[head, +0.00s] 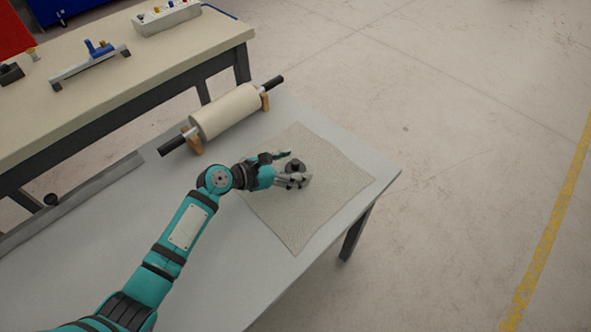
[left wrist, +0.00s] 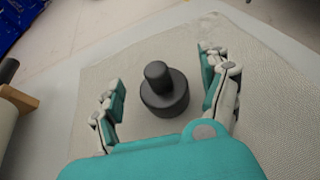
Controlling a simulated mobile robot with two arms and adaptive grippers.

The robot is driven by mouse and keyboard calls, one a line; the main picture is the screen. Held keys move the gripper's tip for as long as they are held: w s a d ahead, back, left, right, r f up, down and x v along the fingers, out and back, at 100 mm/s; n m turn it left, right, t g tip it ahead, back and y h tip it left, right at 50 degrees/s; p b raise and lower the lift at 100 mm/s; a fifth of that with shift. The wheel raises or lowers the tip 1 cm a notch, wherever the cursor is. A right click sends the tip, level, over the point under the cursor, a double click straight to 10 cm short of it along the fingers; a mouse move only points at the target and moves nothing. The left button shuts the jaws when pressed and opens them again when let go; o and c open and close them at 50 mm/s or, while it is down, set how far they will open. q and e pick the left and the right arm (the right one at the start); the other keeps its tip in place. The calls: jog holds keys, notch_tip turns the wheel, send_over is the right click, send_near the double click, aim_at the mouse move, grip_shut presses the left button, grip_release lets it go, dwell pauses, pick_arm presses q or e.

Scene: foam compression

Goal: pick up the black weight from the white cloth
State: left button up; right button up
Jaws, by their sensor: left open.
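The black weight (left wrist: 164,92), a dark cylinder with a narrower knob on top, stands upright on the white cloth (left wrist: 264,92). In the head view the weight (head: 295,166) shows partly behind my left gripper (head: 291,166). The cloth (head: 335,185) lies flat on the grey table. My left gripper is open, and in the left wrist view its fingers (left wrist: 164,92) stand on either side of the weight, with visible gaps to it. My right gripper is in neither view.
A pale roller (head: 225,111) with black handles rests on wooden supports behind the cloth. A workbench (head: 130,85) with a blue-topped fixture and a switch box stands beyond. The table right of the cloth is bare.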

pick_arm(q)
jog(key=shift+w+d+f, duration=0.2)
jog(key=shift+w+d, duration=0.1)
jog(key=shift+d, duration=0.05)
grip_shut()
jog(key=shift+r, duration=0.15)
dwell(0.3)
